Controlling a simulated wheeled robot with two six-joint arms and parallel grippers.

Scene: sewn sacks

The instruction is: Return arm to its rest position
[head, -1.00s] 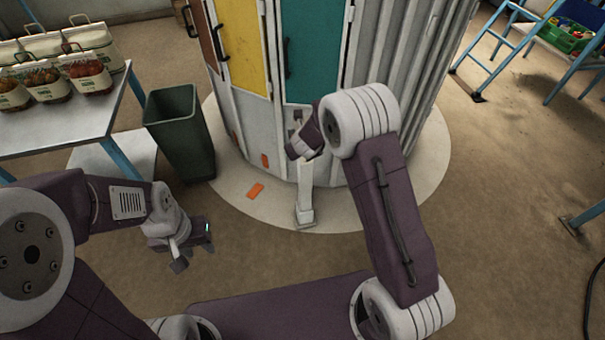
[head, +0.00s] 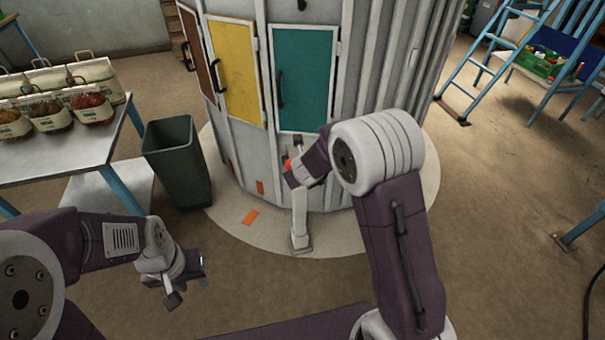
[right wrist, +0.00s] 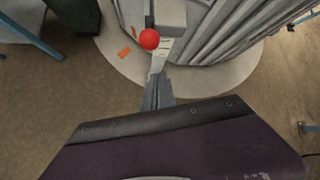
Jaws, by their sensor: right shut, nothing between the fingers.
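My right arm (head: 400,235) rises from the lower right in the head view and bends at a pale, rounded joint. Its wrist end (head: 308,168) points left, in front of the ribbed metal tower. In the right wrist view, my right gripper (right wrist: 157,92) is shut with nothing in it. Its tips appear just below a red ball (right wrist: 149,39) on a grey post; I cannot tell whether they touch. My left gripper (head: 184,285) hangs at the lower left in the head view, over bare floor. It is angled so that its finger opening is unclear.
The round tower (head: 355,60) has brown, yellow and teal doors. A dark green bin (head: 178,165) stands beside a table (head: 85,140) bearing several sacks (head: 92,104). A blue ladder (head: 490,60) is at the right. The brown floor at right is mostly clear.

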